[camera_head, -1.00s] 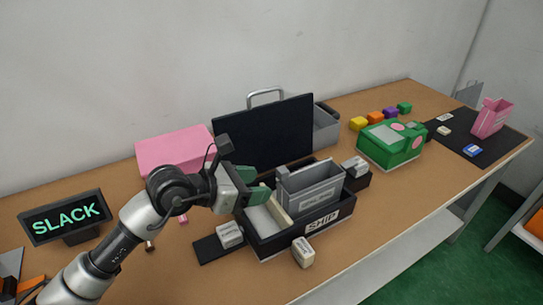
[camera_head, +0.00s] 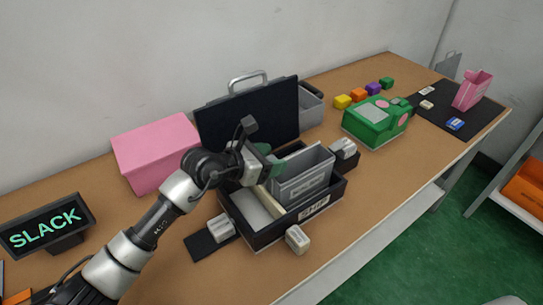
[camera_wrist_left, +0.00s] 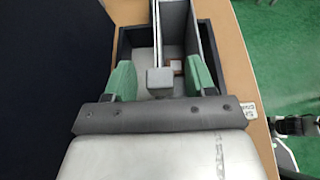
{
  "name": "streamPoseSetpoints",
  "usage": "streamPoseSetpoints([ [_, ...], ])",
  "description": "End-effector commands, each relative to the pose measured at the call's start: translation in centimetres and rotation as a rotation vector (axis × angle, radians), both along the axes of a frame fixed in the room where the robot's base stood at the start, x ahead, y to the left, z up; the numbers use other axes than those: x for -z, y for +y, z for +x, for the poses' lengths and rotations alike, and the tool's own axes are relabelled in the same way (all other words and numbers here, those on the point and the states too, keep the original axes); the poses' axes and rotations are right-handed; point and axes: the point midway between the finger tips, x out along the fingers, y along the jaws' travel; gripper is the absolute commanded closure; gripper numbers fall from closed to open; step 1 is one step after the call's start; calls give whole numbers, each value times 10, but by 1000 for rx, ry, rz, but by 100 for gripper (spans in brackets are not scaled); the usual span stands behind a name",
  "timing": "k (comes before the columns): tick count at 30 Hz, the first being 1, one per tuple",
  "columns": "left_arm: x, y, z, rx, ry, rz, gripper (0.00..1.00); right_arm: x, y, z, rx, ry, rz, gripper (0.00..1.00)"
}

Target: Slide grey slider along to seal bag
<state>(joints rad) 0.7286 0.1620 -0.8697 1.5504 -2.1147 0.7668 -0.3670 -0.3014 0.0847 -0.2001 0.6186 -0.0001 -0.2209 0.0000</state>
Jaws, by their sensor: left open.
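The grey bag (camera_head: 304,182) is an upright, box-like pouch with a label on its front, standing in the black tray marked SHIP (camera_head: 314,211). In the left wrist view the bag (camera_wrist_left: 204,45) runs away from my gripper. A small grey block (camera_wrist_left: 160,80), apparently the slider, is at the near end of the bag's top rail. My left gripper (camera_head: 272,163) is at the bag's left end, above the tray. In the left wrist view its green fingers (camera_wrist_left: 160,78) stand open on either side of the block, with gaps. In the head view the slider is hidden behind my gripper.
A black panel (camera_head: 245,120) stands close behind the tray. Small white blocks (camera_head: 221,228) (camera_head: 297,239) sit around the tray. A pink box (camera_head: 155,150), a SLACK sign (camera_head: 45,226) and a green device (camera_head: 375,123) are farther off. The table front right is clear.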

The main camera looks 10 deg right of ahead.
Motion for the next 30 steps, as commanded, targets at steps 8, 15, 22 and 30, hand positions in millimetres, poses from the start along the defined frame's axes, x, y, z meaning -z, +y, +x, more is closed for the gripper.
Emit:
streamPoseSetpoints([
  [8,3,-6,2,-1,-2,0,45,-1,1,5,1,-8,2,100],
  [15,3,-5,2,-1,-1,0,66,-1,6,4,2,-7,8,100],
  [22,3,-5,2,-1,-1,0,100,-1,8,3,3,-6,10,100],
  [30,3,-5,2,-1,-1,0,100,0,7,1,3,-3,10,100],
])
